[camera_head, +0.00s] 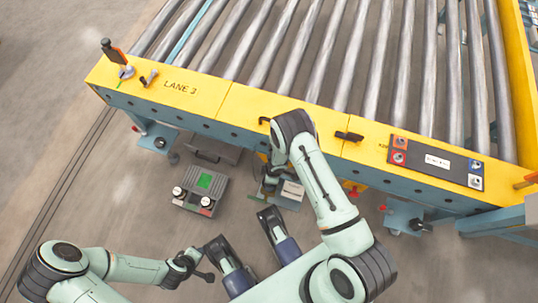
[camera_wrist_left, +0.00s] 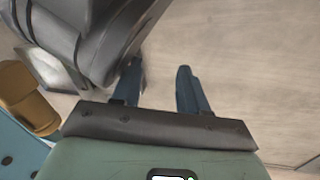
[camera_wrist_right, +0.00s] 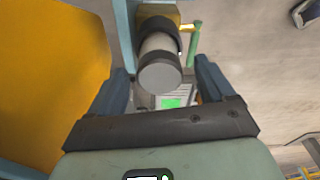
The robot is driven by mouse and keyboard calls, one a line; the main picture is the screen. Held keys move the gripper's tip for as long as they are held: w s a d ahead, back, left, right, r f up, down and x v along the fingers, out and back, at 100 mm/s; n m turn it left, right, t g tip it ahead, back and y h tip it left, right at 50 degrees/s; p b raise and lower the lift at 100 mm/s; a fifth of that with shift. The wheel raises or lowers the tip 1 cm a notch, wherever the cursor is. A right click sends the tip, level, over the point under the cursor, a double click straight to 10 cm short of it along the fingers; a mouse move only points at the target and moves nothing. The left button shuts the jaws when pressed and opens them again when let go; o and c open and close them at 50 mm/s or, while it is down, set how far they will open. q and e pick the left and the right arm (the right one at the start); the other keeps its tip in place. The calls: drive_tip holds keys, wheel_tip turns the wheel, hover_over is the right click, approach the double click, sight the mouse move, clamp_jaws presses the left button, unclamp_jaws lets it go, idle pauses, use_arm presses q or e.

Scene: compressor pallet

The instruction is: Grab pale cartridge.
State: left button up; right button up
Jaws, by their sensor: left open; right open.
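The pale cartridge (camera_wrist_right: 157,62) shows in the right wrist view as a short whitish cylinder with a grey end face and a dark collar. It hangs beside a blue post, its grey end toward the camera. My right gripper (camera_wrist_right: 163,80) is open, its blue fingers on either side of the cartridge's lower end, with gaps visible on both sides. I cannot tell its depth relative to the fingertips. In the head view my right arm hides this area. My left gripper (camera_wrist_left: 158,75) is open and empty over bare floor in the left wrist view.
The yellow rail (camera_head: 236,103) of the roller conveyor runs across the head view. A green handle (camera_wrist_right: 194,40) is right of the cartridge. A large yellow panel (camera_wrist_right: 50,85) is close on the left.

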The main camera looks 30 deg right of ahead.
wheel_tip(320, 180, down, 2)
drive_tip(key=shift+w+a, duration=0.1)
drive_tip(key=shift+c, duration=0.3)
drive_tip(key=c, duration=1.1)
drive_tip(key=shift+o, duration=0.2)
drive_tip(key=shift+r, duration=0.1)
